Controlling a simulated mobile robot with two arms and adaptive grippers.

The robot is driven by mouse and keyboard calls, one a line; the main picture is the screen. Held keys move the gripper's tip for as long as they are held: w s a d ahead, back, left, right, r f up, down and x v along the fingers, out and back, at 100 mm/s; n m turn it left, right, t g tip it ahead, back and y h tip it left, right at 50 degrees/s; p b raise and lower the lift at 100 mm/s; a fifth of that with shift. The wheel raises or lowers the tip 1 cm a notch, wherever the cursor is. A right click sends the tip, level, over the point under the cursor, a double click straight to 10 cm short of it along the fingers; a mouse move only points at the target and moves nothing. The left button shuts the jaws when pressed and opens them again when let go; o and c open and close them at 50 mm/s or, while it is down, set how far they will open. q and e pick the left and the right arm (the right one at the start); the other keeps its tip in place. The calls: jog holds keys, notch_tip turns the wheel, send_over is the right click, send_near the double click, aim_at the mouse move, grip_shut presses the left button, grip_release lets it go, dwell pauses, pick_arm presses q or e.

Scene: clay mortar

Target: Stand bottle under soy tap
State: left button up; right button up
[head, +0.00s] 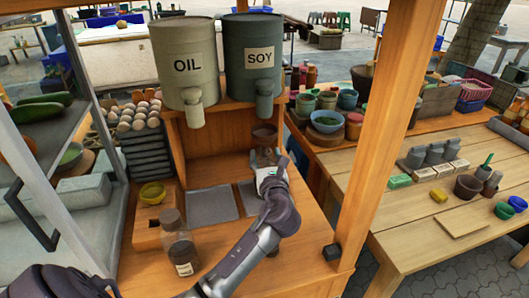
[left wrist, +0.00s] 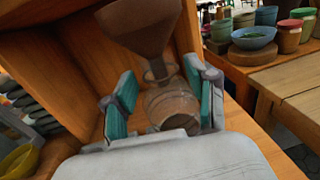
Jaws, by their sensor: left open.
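A clear glass bottle (left wrist: 170,104) stands upright with a brown funnel (left wrist: 145,22) in or just above its neck. In the head view the funnel (head: 265,135) is below the tap (head: 264,104) of the dark green SOY dispenser (head: 252,57); the bottle's base is hidden by my gripper. My left gripper (head: 268,172) is open, its teal-padded fingers (left wrist: 163,88) on either side of the bottle. I cannot tell whether they touch it. A second bottle (head: 181,250) with dark contents and a white label stands at the counter's front left. My right gripper is not in view.
Two grey mats (head: 212,206) lie on the counter. A yellow bowl (head: 152,193) sits at left. A wooden post (head: 383,120) rises close on the right, with a low table (head: 460,215) beyond it.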

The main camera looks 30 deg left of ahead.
pick_arm(q)
jog(key=v, duration=0.9)
